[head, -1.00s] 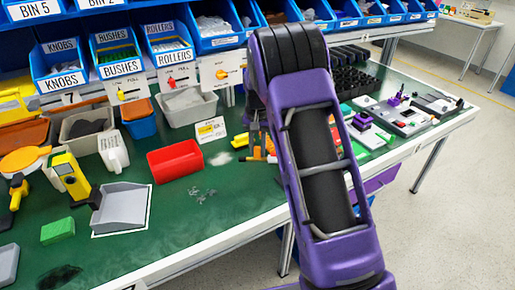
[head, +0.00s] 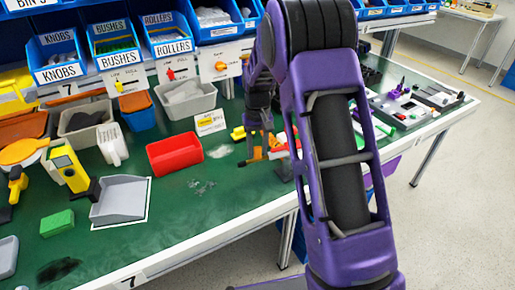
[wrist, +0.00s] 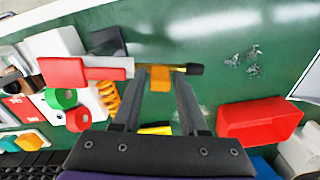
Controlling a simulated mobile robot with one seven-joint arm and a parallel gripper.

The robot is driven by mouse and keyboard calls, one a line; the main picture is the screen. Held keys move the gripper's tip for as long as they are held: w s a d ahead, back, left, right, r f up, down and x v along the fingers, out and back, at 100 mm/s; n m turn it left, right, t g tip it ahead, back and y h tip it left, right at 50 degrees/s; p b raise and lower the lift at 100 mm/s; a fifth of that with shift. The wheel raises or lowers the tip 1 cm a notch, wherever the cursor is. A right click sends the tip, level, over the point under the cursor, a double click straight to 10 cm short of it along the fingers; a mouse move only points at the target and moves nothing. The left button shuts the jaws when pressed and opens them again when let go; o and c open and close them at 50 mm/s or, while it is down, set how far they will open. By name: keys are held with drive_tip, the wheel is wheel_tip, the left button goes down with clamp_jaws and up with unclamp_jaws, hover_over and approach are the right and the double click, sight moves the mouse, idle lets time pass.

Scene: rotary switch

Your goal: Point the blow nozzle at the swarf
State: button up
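The blow nozzle (wrist: 120,68) is red and white with a thin brass stem and black tip; in the wrist view it lies across the ends of my fingers, tip to the right. An orange tab (wrist: 160,80) on it stands between the fingers. My gripper (wrist: 163,84) is open around that tab, with a small gap showing on the right side. In the head view my gripper (head: 267,150) is down at the nozzle, partly hidden by my arm. The grey swarf (head: 202,187) lies on the green bench left of the nozzle and also shows in the wrist view (wrist: 243,60).
A red bin (head: 175,155) stands behind the swarf and shows at the right in the wrist view (wrist: 258,120). A grey dustpan-like tray (head: 120,200) lies farther left. The green bench between nozzle and swarf is clear.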

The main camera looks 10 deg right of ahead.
drive_tip(key=shift+r, duration=0.1)
wheel_tip(320, 180, up, 17)
drive_tip(key=p, duration=0.1)
drive_tip(key=shift+p, duration=0.3)
drive_tip(key=shift+r, duration=0.15)
